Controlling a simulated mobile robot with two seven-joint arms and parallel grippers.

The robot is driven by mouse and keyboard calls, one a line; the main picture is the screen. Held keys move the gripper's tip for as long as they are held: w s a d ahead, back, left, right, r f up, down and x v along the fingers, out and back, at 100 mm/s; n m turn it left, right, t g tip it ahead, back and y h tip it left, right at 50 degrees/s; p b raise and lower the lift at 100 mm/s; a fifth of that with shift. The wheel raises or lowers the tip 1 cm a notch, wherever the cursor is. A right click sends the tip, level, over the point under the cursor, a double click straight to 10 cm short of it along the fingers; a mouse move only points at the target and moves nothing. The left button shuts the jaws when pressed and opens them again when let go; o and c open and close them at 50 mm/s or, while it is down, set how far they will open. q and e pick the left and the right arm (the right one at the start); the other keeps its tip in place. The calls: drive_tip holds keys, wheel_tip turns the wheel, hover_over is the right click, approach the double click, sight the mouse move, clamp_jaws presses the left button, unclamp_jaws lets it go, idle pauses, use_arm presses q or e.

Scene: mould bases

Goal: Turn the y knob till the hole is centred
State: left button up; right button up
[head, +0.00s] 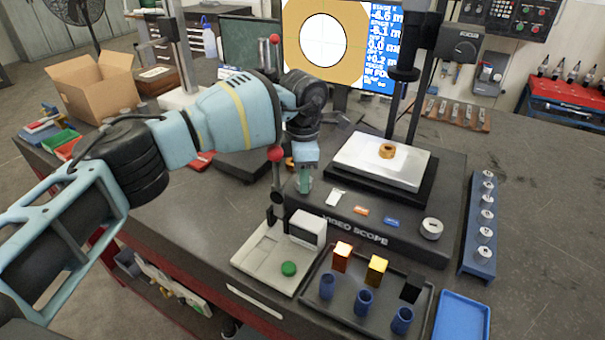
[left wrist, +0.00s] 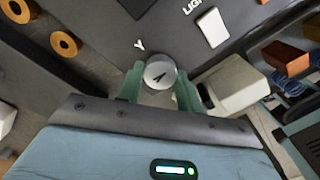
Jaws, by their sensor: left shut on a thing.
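The y knob (left wrist: 160,73) is a round silver knob with a dark arrow mark, beside a "Y" label in the left wrist view. My left gripper (left wrist: 160,86) is shut on it, one green finger on each side. In the head view my left gripper (head: 304,184) is at the left front of the video scope (head: 345,222), and the knob is hidden. The monitor (head: 375,60) shows a white round hole in a tan field, with readings in white on blue; its top is cut off. A brass ring part (head: 387,151) lies on the white stage (head: 360,158). My right gripper is not in view.
A pale stand with a green button (head: 288,268) is in front of the scope. A dark tray (head: 385,318) with blocks and blue cups lies beside it. A blue rack (head: 476,262) with several silver pieces stands at right.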

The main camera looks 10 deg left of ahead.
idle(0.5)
use_arm(q)
drive_tip(key=o, duration=1)
drive_tip(key=shift+r, duration=0.1)
drive_tip(key=shift+r+b, duration=0.35)
drive_tip(key=shift+r, duration=3.5)
drive_tip(key=shift+f, duration=0.1)
